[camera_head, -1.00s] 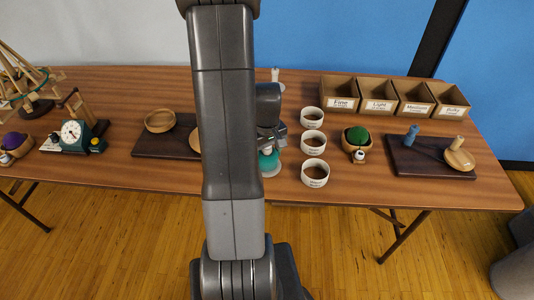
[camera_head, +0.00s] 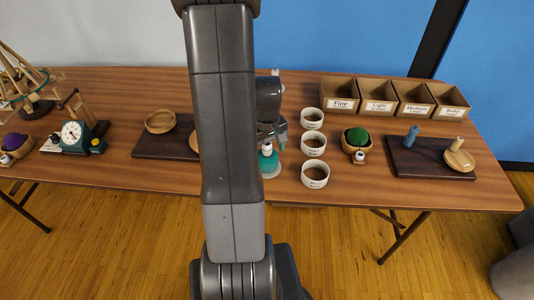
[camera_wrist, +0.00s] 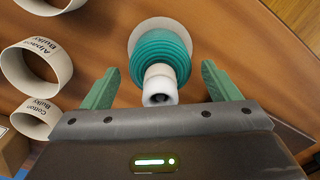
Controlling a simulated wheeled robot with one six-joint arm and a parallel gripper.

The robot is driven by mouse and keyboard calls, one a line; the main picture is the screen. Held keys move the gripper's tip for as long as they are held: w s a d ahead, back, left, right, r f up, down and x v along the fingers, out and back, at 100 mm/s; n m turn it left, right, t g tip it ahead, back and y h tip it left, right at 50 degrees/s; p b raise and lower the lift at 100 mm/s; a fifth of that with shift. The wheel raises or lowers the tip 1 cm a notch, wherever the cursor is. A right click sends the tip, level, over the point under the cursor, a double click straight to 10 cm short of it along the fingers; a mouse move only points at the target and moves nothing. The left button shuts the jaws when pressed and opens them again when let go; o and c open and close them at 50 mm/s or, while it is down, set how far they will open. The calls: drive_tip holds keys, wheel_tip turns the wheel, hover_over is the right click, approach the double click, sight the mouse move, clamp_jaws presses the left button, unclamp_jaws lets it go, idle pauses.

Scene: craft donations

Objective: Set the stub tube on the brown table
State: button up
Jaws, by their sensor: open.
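A white tube (camera_wrist: 160,84), which looks like the stub tube, stands on top of a ridged teal cone (camera_wrist: 160,52) with a pale round base. In the wrist view my gripper (camera_wrist: 160,68) is open, with one green finger on each side of the tube and a gap on both sides. In the head view the teal cone (camera_head: 269,163) stands on the brown table (camera_head: 240,190) near its front edge. My gripper (camera_head: 279,133) is just above it there, partly hidden by my arm.
Several white labelled rings (camera_head: 314,174) stand in a row right of the cone. Farther right are a bowl with a green ball (camera_head: 357,137), a dark board (camera_head: 410,163) with pegs, and labelled bins (camera_head: 377,103). A bare strip of table lies along the front.

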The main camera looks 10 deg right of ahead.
wheel_tip(320, 180, up, 10)
drive_tip(key=shift+f+p, duration=0.1)
drive_tip(key=shift+p, duration=0.25)
